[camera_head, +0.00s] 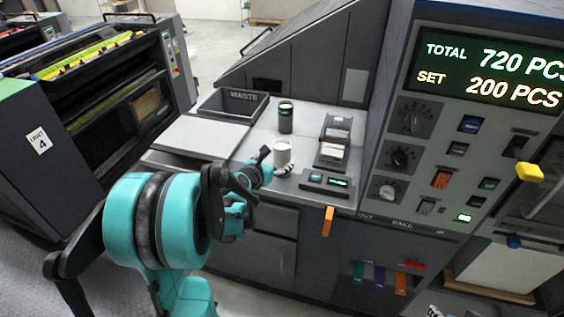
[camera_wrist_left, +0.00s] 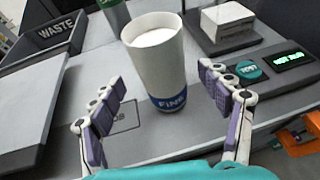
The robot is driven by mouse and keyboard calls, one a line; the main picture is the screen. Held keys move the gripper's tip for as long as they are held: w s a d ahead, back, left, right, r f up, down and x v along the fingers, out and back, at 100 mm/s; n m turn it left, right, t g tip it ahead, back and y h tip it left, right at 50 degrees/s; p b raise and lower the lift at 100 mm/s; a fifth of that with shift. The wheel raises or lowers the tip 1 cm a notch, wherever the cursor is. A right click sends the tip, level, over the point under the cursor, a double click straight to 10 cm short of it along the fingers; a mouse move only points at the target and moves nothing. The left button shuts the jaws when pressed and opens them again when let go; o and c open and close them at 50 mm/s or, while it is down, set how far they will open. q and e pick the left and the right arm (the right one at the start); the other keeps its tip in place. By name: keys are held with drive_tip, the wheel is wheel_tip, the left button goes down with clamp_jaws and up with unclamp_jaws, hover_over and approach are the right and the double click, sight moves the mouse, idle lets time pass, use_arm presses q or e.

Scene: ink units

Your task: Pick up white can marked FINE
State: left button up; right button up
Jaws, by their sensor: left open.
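The white can (camera_head: 281,148) stands upright on the grey counter beside a green can. In the left wrist view the white can (camera_wrist_left: 157,62) shows a blue band marked FINE near its base. My left gripper (camera_head: 273,162) is at the near side of the can. In the left wrist view its two fingers (camera_wrist_left: 168,112) are open, one to each side of the can's lower part, with gaps between the pads and the can. A small pale piece at the bottom edge of the head view looks like a tip of my right gripper (camera_head: 435,312); the rest is out of frame.
A dark green can (camera_head: 286,117) stands just behind the white can. A WASTE bin (camera_head: 233,104) is at the back left. A card holder (camera_head: 333,142) and a small display box (camera_head: 325,182) stand to the right. A tall control panel (camera_head: 405,150) rises further right.

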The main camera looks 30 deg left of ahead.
sight(278, 161)
use_arm(q)
drive_tip(key=b+x, duration=0.1)
drive_tip(key=x, duration=0.3)
drive_tip(key=shift+d+f+b, duration=0.1)
drive_tip(key=shift+f+b, duration=0.1)
drive_tip(key=shift+b, duration=0.2)
drive_tip(key=shift+w+f, duration=0.1)
drive_tip(key=shift+w, duration=0.15)
drive_tip(key=c, duration=1.3)
drive_tip(key=shift+c, duration=0.2)
drive_tip(key=shift+r, duration=0.2)
